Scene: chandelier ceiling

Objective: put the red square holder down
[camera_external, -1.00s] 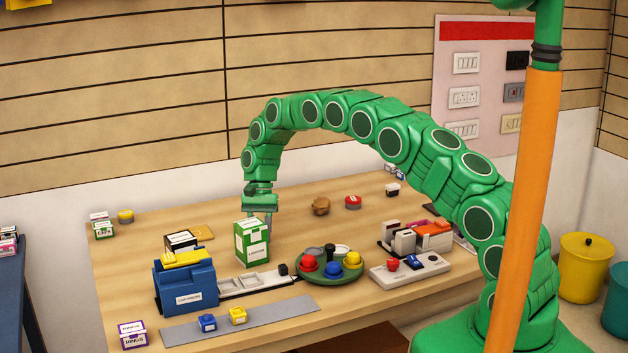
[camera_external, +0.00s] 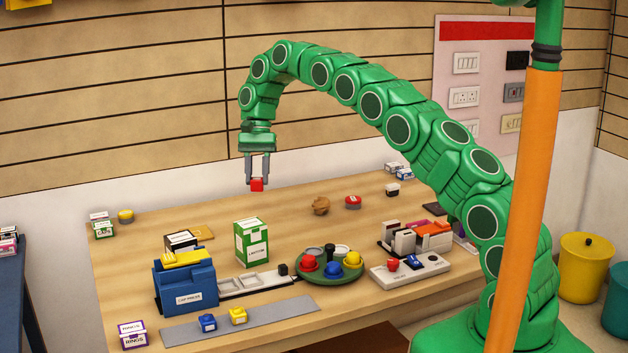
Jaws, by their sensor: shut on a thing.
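My gripper (camera_external: 257,179) points down and is shut on a small red square holder (camera_external: 257,186). It holds the red piece in the air above the table (camera_external: 290,205), higher than the green and white box (camera_external: 251,242) and apart from it. Only the lower part of the red holder shows below the fingertips.
A green round tray (camera_external: 331,270) with coloured caps and a switch panel (camera_external: 410,268) stand to the right. A brown lump (camera_external: 320,206) and a red round piece (camera_external: 353,202) lie behind. The back left of the table is mostly clear.

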